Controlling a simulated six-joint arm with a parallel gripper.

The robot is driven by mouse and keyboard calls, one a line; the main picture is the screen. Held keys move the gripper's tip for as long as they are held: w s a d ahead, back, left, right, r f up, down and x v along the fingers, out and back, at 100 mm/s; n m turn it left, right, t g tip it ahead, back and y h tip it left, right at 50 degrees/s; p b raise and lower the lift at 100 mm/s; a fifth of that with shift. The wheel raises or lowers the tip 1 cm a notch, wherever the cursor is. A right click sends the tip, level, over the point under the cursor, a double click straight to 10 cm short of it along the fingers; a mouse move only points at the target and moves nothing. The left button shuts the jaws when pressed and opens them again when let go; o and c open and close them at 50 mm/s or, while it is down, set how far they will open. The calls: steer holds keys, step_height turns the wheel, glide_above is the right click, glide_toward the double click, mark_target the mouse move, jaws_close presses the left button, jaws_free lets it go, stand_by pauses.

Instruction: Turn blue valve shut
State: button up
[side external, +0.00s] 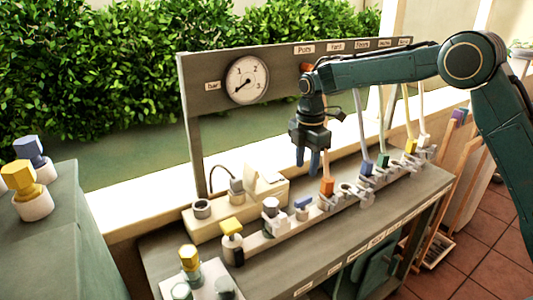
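A small blue valve handle (303,202) sits on the light rail of the bench, right of a white-grey round fitting (270,206). It looks like a short flat lever on a pale body. Which way it is turned is too small to tell. My gripper (308,165) points down above and behind the rail, clear of the blue handle. Its two blue fingers show a gap between them and hold nothing. An orange fitting (327,187) stands just right of the fingertips.
A pressure gauge (247,80) is on the back panel. Yellow-topped fittings (232,227) stand left of the blue handle. Hoses and coloured connectors (382,160) crowd the right. A block with yellow and blue knobs (30,178) is at far left. The bench front strip (300,262) is clear.

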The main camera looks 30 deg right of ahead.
mark_target(304, 198)
step_height(304, 198, down, 11)
steer(key=shift+r, duration=0.1)
stand_by(0.4)
jaws_close()
